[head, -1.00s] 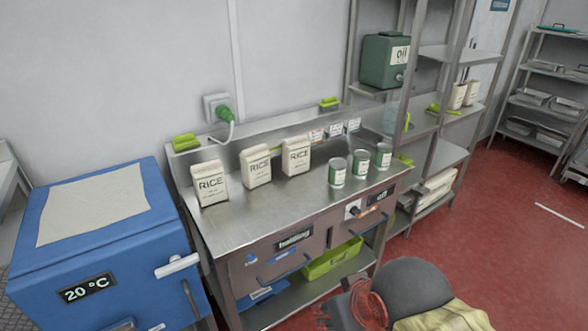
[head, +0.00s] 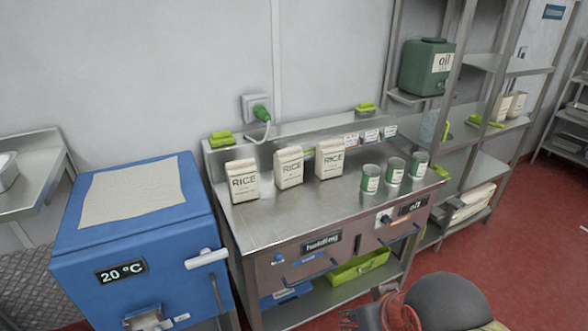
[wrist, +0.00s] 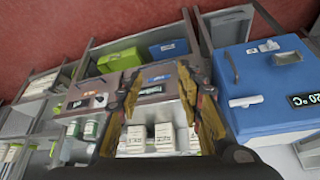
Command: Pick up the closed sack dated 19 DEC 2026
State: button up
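Three white RICE sacks stand upright in a row on the steel counter: left sack (head: 243,182), middle sack (head: 289,168), right sack (head: 329,159). Their tops look folded shut. The small print under RICE is too small to read, so I cannot tell which bears 19 DEC 2026. Two more pale sacks (head: 500,107) (head: 517,104) stand on the right shelf, their labels unreadable. In the wrist view my gripper (wrist: 157,85) has its fingers spread apart with nothing between them. The counter sacks (wrist: 165,138) show beyond it, partly hidden by the fingers.
Several green-labelled cans (head: 395,170) stand right of the sacks on the counter (head: 260,225). A blue 20 °C box (head: 135,240) is on the left. A green oil canister (head: 427,66) sits on the shelf rack. Red floor is clear at the right.

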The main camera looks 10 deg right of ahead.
aim_at(288, 163)
jog(key=i+l+z, duration=0.2)
jog(key=i, duration=0.25)
jog(key=i+l+z, duration=0.15)
jog(key=i, duration=0.3)
jog(key=i+l+z, duration=0.2)
jog(key=i, duration=0.25)
